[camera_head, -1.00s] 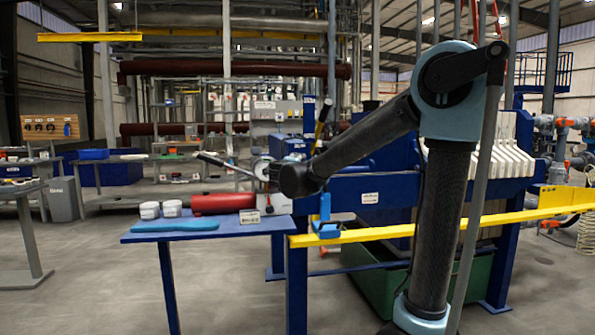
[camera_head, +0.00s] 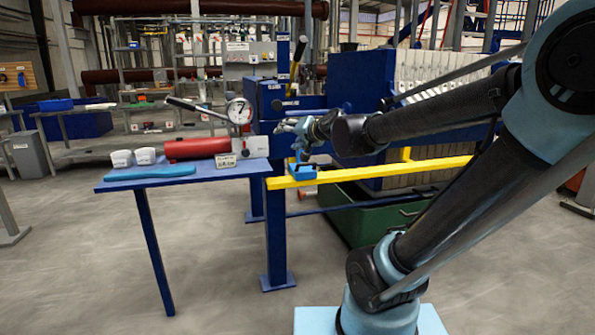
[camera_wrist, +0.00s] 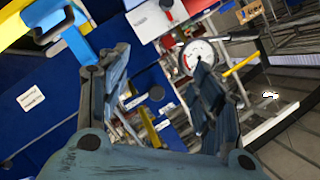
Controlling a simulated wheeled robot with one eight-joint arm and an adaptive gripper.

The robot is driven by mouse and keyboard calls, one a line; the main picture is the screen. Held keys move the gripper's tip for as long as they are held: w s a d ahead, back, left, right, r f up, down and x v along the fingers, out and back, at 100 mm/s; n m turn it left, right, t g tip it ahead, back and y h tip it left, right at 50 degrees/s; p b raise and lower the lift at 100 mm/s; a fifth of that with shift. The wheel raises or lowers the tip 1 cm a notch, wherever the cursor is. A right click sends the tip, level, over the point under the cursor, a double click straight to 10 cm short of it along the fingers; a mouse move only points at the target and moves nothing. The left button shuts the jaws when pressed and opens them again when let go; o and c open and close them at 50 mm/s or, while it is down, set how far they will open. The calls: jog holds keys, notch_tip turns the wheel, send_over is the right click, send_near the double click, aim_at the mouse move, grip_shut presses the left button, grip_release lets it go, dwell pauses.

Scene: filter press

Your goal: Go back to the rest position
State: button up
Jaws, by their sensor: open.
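My gripper (camera_head: 290,126) is at the end of my arm, which reaches leftward across the head view. It is above the yellow rail and right of the pressure gauge. In the wrist view my gripper (camera_wrist: 155,72) has its two grey-blue fingers spread wide, with nothing held between them. A light-blue bracket (camera_head: 304,172) sits on the yellow rail (camera_head: 340,174), below my gripper. The bracket (camera_wrist: 72,38) also shows at the upper left of the wrist view, close beside the left finger.
A blue side table (camera_head: 225,175) holds white jars (camera_head: 121,159), a red cylinder (camera_head: 195,149) and a blue flat item (camera_head: 150,172). The blue press (camera_head: 355,80) is behind my arm. The floor in front is open.

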jog(key=s+d+f+n+g+h, duration=0.1)
jog(key=s+d+f+g+h, duration=0.3)
jog(key=s+d+f, duration=0.6)
jog(key=s+d+f+n+g+h, duration=0.1)
jog(key=s+d+f+g+h, duration=0.3)
jog(key=s+d+f, duration=0.7)
jog(key=s+f+g, duration=0.2)
jog(key=s+f, duration=0.2)
jog(key=s, duration=0.1)
jog(key=shift+d+n, duration=0.25)
jog(key=shift+n, duration=0.05)
